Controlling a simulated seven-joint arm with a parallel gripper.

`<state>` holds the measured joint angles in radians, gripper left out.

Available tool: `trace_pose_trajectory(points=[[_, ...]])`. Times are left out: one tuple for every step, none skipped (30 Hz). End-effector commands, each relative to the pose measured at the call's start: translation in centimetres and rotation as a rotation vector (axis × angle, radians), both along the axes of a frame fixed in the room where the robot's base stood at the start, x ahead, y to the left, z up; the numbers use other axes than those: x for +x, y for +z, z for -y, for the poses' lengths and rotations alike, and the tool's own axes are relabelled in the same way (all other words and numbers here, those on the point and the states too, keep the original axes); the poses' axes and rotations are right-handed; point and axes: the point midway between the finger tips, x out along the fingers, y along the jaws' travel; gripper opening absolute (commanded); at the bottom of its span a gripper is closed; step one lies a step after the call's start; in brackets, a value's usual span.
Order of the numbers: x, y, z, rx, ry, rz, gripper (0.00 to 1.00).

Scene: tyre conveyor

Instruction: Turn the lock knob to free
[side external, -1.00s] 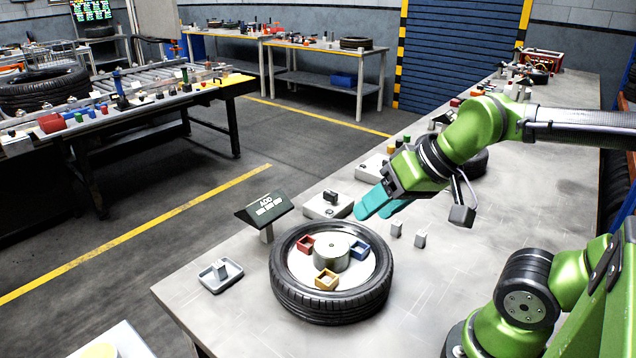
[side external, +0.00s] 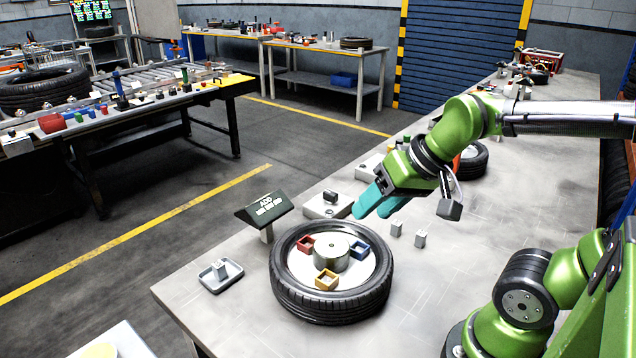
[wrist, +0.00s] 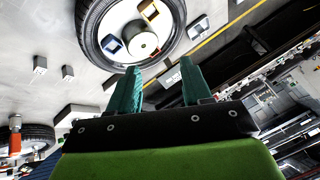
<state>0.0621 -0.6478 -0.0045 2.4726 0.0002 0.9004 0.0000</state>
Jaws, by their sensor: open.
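A dark knob (side external: 331,196) stands on a low light-grey block (side external: 318,209) behind the tyre; I take it for the lock knob, but no label shows which way it is set. My gripper (side external: 370,209) is open, with teal fingers above the bench just right of that block. No contact with the knob shows. In the wrist view my gripper (wrist: 158,68) has its two fingers apart with nothing held. I cannot make out the knob in the wrist view.
The tyre (side external: 332,303) with red, yellow and blue boxes on its hub lies in front. A dark sign (side external: 263,209) stands left of the block, and a grey tray (side external: 221,279) lies farther left. Two small grey blocks, one here (side external: 420,239), stand right of the tyre.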

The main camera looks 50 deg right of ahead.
Motion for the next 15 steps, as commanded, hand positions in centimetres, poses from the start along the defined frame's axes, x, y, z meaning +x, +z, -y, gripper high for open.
trace_pose_trajectory(points=[[1.2,-0.2,1.1,0.005,-0.037,-0.034,0.49],[2.1,-0.3,1.8,0.005,-0.053,-0.052,0.49],[3.3,-0.4,2.9,0.001,-0.070,-0.074,0.49],[4.3,-0.4,3.8,-0.003,-0.077,-0.088,0.49],[5.3,-0.5,4.8,-0.009,-0.081,-0.103,0.49],[6.7,-0.6,6.1,-0.020,-0.080,-0.119,0.49],[7.7,-0.7,7.2,-0.029,-0.077,-0.129,0.49],[8.7,-1.0,8.3,-0.038,-0.072,-0.140,0.49],[10.0,-1.3,9.8,-0.052,-0.062,-0.152,0.49],[10.9,-1.6,11.0,-0.064,-0.051,-0.162,0.49],[11.8,-1.9,12.3,-0.075,-0.039,-0.171,0.49],[13.0,-2.4,14.0,-0.093,-0.019,-0.180,0.49],[13.8,-2.8,15.2,-0.106,-0.002,-0.186,0.49],[14.6,-3.1,16.4,-0.121,0.018,-0.190,0.49],[15.5,-3.6,17.9,-0.140,0.047,-0.195,0.49]])
